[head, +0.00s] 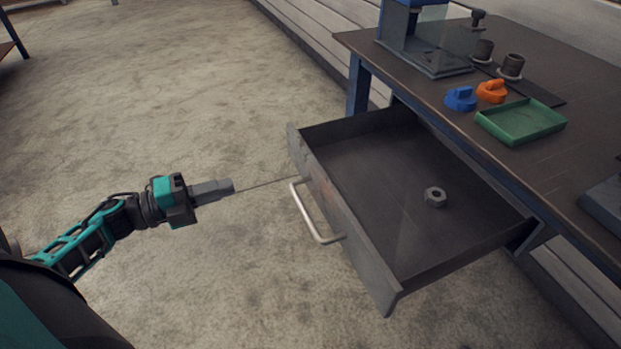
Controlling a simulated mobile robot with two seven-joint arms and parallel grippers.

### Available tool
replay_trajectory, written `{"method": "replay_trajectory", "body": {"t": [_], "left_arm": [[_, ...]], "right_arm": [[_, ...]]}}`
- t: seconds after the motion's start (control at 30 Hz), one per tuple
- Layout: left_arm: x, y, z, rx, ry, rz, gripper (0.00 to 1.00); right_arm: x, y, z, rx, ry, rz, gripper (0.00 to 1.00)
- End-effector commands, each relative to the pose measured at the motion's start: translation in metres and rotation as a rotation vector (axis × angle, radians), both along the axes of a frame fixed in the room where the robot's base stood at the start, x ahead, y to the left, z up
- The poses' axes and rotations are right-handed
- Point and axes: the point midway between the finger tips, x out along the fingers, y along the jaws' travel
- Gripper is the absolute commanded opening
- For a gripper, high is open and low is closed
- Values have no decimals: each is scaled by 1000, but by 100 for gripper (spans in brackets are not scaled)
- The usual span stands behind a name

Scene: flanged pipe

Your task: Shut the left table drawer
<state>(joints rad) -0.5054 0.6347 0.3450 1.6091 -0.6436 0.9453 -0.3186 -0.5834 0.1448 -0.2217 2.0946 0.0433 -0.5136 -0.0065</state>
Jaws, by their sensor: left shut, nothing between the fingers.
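The left table drawer (350,243) is a grey metal drawer standing pulled out from under the workbench (560,160). Its inside is open to view, and a hex nut (435,197) lies on its floor. A pale bar handle (313,220) is on its front panel. My left gripper (231,187) is shut and empty. It appears to the left of the drawer front, with a gap between its fingertips and the handle. My right gripper is out of view.
On the bench top are a green tray (520,122), a blue part (460,99), an orange part (491,92), dark cylinders (511,67) and a blue-grey fixture (428,45). Bare concrete floor (200,90) lies around the drawer front.

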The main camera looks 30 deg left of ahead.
Motion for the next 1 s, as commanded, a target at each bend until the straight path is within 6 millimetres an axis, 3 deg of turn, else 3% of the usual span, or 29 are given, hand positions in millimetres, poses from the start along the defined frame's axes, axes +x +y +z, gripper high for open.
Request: {"method": "replay_trajectory", "body": {"t": [0.17,0.6,0.8,1.0], "left_arm": [[16,-13,1,1,-6,-6,0],[87,-69,0,-3,-4,-4,0],[104,-82,0,-3,-2,-2,0],[109,-86,1,-4,0,-1,0]], "right_arm": [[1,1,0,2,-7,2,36],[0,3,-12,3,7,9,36],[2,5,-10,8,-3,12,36],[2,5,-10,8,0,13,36]]}}
